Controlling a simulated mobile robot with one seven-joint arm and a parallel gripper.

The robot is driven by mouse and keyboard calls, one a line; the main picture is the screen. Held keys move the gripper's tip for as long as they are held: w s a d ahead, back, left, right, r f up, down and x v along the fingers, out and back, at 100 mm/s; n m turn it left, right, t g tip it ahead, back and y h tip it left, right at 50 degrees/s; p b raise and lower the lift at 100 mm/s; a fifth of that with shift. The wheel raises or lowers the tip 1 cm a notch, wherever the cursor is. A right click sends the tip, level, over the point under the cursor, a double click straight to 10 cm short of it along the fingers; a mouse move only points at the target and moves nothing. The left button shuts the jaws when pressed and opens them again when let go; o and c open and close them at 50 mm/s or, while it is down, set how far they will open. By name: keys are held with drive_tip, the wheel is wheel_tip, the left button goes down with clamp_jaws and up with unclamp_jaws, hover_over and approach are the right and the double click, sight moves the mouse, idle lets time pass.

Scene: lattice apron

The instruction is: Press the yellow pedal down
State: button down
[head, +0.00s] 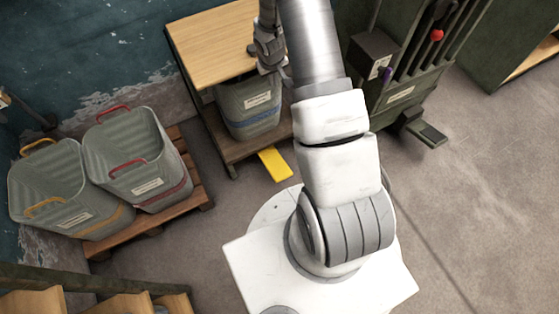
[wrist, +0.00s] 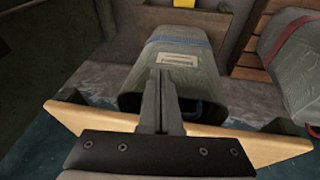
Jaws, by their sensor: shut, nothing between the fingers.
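The yellow pedal (head: 275,164) lies low at the floor, just in front of the wooden-topped bench's (head: 205,40) lower shelf. In the wrist view only a piece of the yellow pedal (wrist: 184,3) shows, cut by the top edge. My gripper (head: 268,66) is at the front edge of the bench top, above and behind the pedal, well apart from it. It is partly hidden by my arm in the head view. In the wrist view my gripper's fingers (wrist: 164,76) are together and empty, with a grey bin beyond them.
A grey bin with a blue band (head: 250,105) stands on the bench's lower shelf. Two grey bins, one with red handles (head: 140,150) and one with yellow handles (head: 60,190), stand on a pallet at left. A dark machine (head: 405,75) with a dark pedal (head: 432,134) stands at right.

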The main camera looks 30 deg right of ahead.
drive_tip(key=s+f+b, duration=0.3)
drive_tip(key=f, duration=1.5)
drive_tip(key=g+y+b, duration=0.1)
drive_tip(key=y+b, duration=0.1)
drive_tip(key=b, duration=0.1)
hover_over(281, 169)
drive_tip(key=s, duration=0.2)
wheel_tip(281, 169, down, 15)
drive_tip(key=shift+w+n, duration=0.2)
drive_tip(key=shift+n, duration=0.1)
drive_tip(key=f+b, duration=0.2)
drive_tip(key=f, duration=0.2)
drive_tip(key=f+b, duration=0.1)
drive_tip(key=f, duration=0.3)
drive_tip(key=w+f+b, duration=0.1)
drive_tip(key=f+b, duration=0.1)
drive_tip(key=f, duration=0.2)
drive_tip(key=shift+w+f+b, duration=0.1)
drive_tip(key=shift+f+b, duration=0.1)
drive_tip(key=shift+b, duration=0.15)
drive_tip(key=shift+s+f, duration=0.2)
drive_tip(key=shift+f, duration=0.45)
drive_tip(key=shift+f, duration=0.1)
